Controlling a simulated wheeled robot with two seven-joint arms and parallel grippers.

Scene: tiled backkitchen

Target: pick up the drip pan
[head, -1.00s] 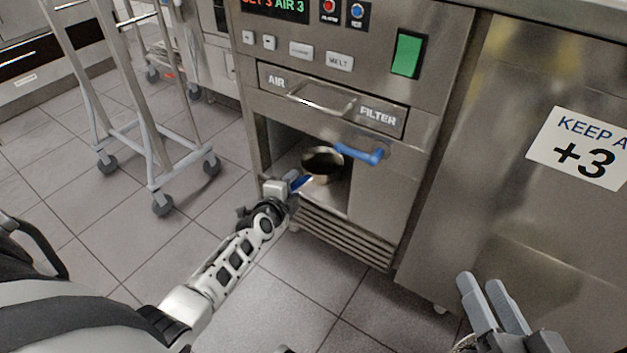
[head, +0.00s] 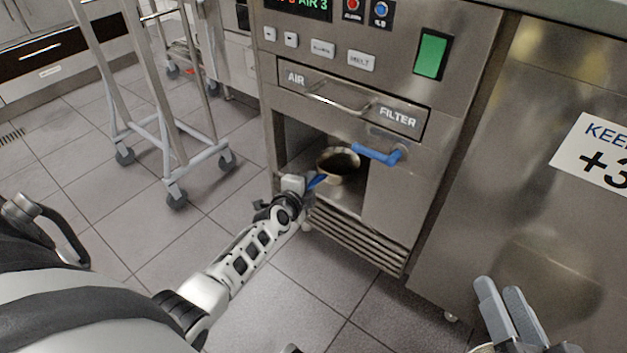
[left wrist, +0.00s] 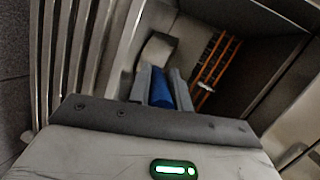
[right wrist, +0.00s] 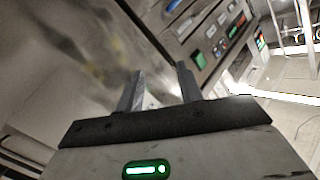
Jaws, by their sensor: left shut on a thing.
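The drip pan (head: 338,163) is a round metal pan with a dark inside, in the open lower compartment of the steel machine. Its blue handle (head: 316,181) points out toward the front left. My left gripper (head: 305,183) is at the compartment's front left and is shut on this handle. In the left wrist view the blue handle (left wrist: 162,92) is between the fingers (left wrist: 162,88), with a pale metal part of the pan (left wrist: 157,50) beyond. My right gripper (head: 507,308) is open and empty, low on the right; its parted fingers also show in the right wrist view (right wrist: 160,90).
A blue lever (head: 377,154) sticks out just above and right of the compartment opening. Above it is the air filter drawer (head: 350,103) with a bar handle. A wheeled rack (head: 160,120) stands on the left. The tiled floor (head: 280,285) before the machine is clear.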

